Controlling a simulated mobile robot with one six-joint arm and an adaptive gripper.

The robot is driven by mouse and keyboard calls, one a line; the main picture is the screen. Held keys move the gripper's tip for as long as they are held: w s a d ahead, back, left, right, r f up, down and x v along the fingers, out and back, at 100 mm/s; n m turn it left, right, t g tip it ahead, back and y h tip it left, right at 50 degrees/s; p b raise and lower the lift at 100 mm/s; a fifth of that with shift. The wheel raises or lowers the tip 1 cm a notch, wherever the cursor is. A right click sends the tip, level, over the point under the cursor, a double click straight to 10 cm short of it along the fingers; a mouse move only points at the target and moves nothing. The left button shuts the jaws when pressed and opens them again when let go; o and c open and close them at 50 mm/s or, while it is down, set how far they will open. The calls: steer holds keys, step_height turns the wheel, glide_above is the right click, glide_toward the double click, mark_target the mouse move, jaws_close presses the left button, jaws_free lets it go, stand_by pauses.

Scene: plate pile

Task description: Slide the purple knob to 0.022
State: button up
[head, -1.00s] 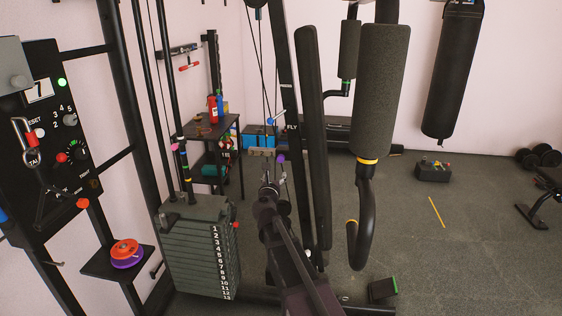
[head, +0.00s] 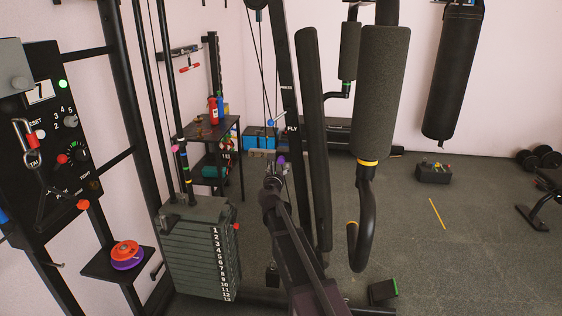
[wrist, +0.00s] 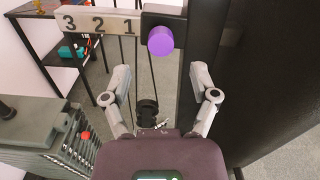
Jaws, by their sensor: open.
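The purple knob (wrist: 161,40) is a short round cylinder on a dark slider block. The block sits at the right end of a pale bar (wrist: 102,22) marked 3, 2, 1. In the head view the knob (head: 281,160) is a small purple spot just beyond the end of my arm. My gripper (wrist: 160,82) is open and empty, with its two grey fingers spread to either side below the knob in the wrist view. I see no contact with the knob. The gripper is small and partly hidden by my arm in the head view.
A dark upright (head: 286,95) and padded arms (head: 379,95) stand beside and right of the knob. A weight stack (head: 200,250) is to the left. A shelf table (head: 212,130) with bottles stands behind. Open floor (head: 455,260) lies to the right.

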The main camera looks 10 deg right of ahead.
mark_target(281, 161)
steer(key=x, duration=0.6)
steer(key=shift+w, duration=0.3)
steer(key=shift+d, duration=0.1)
